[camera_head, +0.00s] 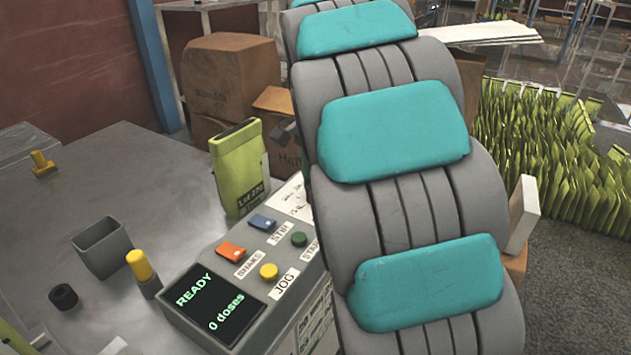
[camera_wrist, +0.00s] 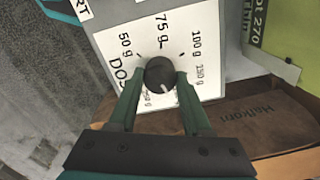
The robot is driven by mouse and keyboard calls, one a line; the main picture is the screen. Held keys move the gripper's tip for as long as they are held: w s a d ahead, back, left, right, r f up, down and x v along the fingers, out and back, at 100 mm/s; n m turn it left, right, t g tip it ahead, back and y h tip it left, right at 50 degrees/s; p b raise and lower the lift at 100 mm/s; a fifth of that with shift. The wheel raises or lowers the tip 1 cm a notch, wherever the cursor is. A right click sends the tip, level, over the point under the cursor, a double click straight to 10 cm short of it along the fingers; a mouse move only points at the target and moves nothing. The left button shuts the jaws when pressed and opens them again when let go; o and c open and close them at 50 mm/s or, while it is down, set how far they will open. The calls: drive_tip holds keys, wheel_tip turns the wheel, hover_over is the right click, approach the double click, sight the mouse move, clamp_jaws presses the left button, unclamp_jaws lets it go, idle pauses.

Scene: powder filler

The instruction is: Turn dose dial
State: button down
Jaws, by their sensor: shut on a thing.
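The dose dial (camera_wrist: 158,73) is a round black knob on a white label panel (camera_wrist: 205,42) marked with gram values, among them 50 g, 75 g and 100 g. A short white mark shows on the knob's lower right part in the wrist view. My gripper (camera_wrist: 160,78) has its two green fingers closed on opposite sides of the knob, and it is shut on it. The lowest label is partly covered by the fingers and knob.
The filler's control box has a display (camera_head: 211,301) reading "READY, 0 doses", with several coloured controls. A green pouch (camera_head: 238,168) stands behind it. A grey bin (camera_head: 102,248) is on the table, and cardboard boxes (camera_head: 230,75) stand behind.

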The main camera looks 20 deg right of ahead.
idle(0.3)
drive_tip(key=shift+c, duration=1.7)
unclamp_jaws()
drive_tip(key=shift+r, duration=3.95)
drive_tip(key=shift+s, duration=0.1)
